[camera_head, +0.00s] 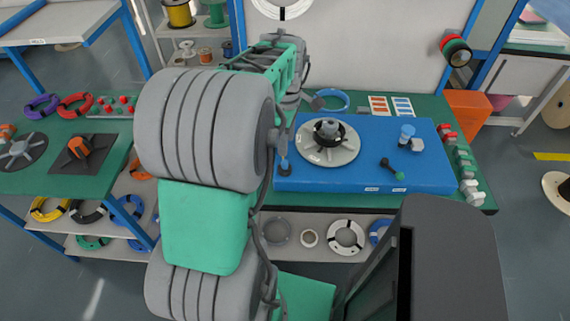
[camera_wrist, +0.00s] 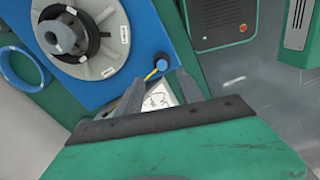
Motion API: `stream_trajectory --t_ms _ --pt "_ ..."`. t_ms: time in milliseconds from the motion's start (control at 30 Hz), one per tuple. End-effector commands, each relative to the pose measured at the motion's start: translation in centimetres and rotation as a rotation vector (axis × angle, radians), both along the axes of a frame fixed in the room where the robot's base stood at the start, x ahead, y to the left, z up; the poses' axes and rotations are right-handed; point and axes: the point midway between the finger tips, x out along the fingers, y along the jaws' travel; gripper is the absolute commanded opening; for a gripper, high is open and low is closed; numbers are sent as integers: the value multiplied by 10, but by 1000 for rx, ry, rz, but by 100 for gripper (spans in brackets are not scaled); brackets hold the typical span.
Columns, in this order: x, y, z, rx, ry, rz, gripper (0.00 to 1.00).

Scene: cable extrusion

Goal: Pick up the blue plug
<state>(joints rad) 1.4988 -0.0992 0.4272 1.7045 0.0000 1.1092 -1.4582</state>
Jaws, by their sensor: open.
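The blue plug (camera_wrist: 162,63) shows in the wrist view as a round blue top with a yellow strip, near the edge of the blue board (camera_wrist: 100,95). In the head view a small blue upright piece (camera_head: 284,166), which looks like the same plug, stands at the board's left edge. My gripper (camera_wrist: 160,78) is open, with its two grey fingers apart and the plug just beyond the tips. A white piece with dial-like marks (camera_wrist: 157,99) shows between the fingers; I cannot tell what it is. In the head view my arm hides most of the gripper.
A grey-rimmed disc (camera_head: 340,148) with a black hub sits on the board beside the plug. A blue ring (camera_head: 334,95) lies behind it. A blue-topped fitting (camera_head: 407,132) and a dark green-ended piece (camera_head: 390,168) are at the right. Several connectors (camera_head: 465,165) line the right table edge.

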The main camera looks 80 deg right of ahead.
Motion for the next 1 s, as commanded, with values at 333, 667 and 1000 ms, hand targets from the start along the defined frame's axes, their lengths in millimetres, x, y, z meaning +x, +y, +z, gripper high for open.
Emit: stream_trajectory --t_ms 333,667,1000 --pt "2 5 -51 6 1 2 45" --pt "2 4 -76 1 0 1 45" --pt "3 4 -75 0 0 0 21"
